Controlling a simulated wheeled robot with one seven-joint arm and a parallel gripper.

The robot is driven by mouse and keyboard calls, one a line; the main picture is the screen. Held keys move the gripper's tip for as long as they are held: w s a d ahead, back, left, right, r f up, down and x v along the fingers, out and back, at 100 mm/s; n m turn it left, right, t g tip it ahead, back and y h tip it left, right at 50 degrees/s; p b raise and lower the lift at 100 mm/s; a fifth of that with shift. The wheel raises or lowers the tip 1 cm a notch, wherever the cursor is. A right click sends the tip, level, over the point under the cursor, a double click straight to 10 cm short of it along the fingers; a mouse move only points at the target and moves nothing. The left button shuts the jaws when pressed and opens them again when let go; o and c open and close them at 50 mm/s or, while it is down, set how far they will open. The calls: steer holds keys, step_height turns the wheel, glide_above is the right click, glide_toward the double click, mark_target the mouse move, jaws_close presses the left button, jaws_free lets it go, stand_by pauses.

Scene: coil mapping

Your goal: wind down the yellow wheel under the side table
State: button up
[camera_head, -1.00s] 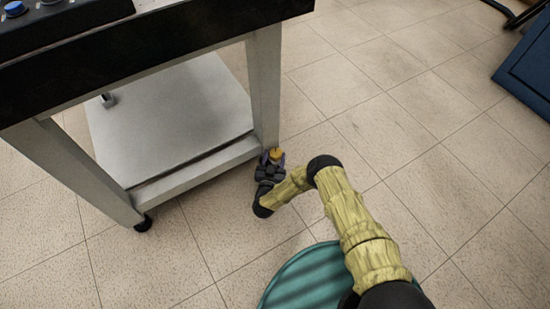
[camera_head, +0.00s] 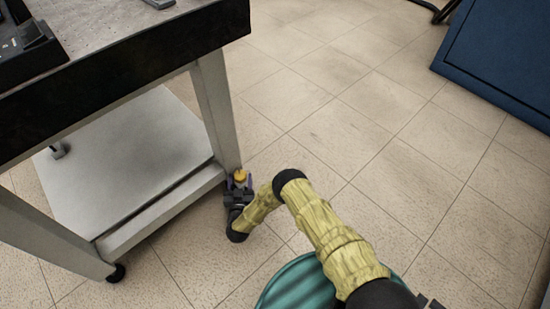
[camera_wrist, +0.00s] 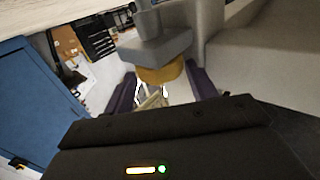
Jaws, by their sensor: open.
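The yellow wheel (camera_head: 240,175) is at the foot of the near right leg of the side table (camera_head: 215,105), close to the floor. In the wrist view the yellow wheel (camera_wrist: 160,75) sits under a grey foot plate, between the two purple fingers of my gripper (camera_wrist: 161,83). The fingers are open, one on each side of the wheel; I cannot tell whether either touches it. In the head view my gripper (camera_head: 239,181) is low at the wheel, and part of the wheel is hidden behind it.
A lower shelf (camera_head: 130,150) spans the table legs. A black caster (camera_head: 116,273) shows under the front left leg. A blue panel (camera_head: 500,60) stands at the upper right. Tiled floor (camera_head: 350,130) to the right of the table is clear.

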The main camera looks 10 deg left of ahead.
steer(key=shift+a+n+y, duration=0.25)
steer(key=shift+n+y, duration=0.05)
steer(key=shift+y, duration=0.1)
